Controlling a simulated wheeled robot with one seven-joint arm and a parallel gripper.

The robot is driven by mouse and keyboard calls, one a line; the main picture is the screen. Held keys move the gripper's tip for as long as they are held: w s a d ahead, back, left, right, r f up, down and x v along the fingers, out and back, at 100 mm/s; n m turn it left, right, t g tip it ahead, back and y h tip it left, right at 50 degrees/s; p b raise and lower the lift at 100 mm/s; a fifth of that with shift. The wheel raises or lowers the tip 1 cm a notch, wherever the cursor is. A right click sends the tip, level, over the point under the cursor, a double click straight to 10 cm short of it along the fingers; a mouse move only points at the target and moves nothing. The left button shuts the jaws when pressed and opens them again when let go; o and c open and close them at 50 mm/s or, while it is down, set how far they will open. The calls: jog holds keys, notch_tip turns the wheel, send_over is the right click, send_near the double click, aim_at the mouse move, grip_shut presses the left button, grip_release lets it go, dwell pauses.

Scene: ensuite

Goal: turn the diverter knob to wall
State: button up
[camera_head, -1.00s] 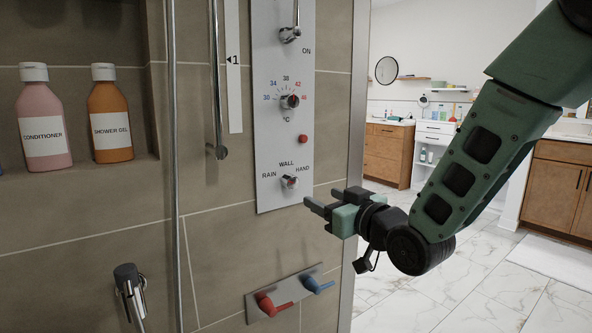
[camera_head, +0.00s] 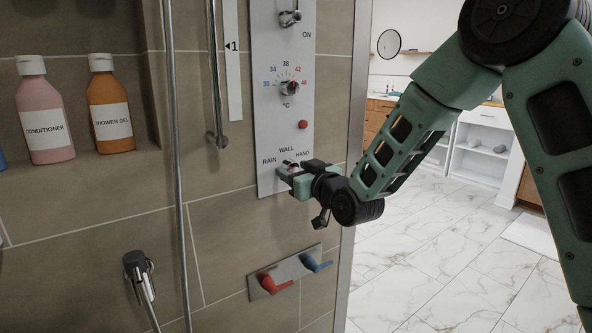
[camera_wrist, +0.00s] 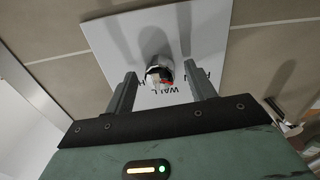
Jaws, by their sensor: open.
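The diverter knob (camera_head: 289,163) is a small chrome knob low on the grey shower panel (camera_head: 268,130), under the word WALL, with RAIN on its left and HAND on its right. My gripper (camera_head: 289,177) is at the knob and partly hides it in the head view. In the wrist view the knob (camera_wrist: 157,72) lies between the two open fingers of my gripper (camera_wrist: 160,80), with a gap on each side. A red mark on the knob faces lower right there, near the upside-down WALL print. I cannot tell its exact setting.
A temperature knob (camera_head: 288,88) and red button (camera_head: 303,124) sit above on the panel. Red (camera_head: 274,284) and blue (camera_head: 316,265) levers are below. A vertical pipe (camera_head: 172,150), hand shower (camera_head: 140,272) and bottles are to the left.

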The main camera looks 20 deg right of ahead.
jog(key=c, duration=1)
jog(key=m, duration=0.5)
jog(key=shift+b, duration=0.3)
jog(key=m, duration=0.6)
jog(key=shift+g+p, duration=0.3)
jog(key=shift+p, duration=0.1)
jog(key=shift+m, duration=0.4)
jog(key=o, duration=1)
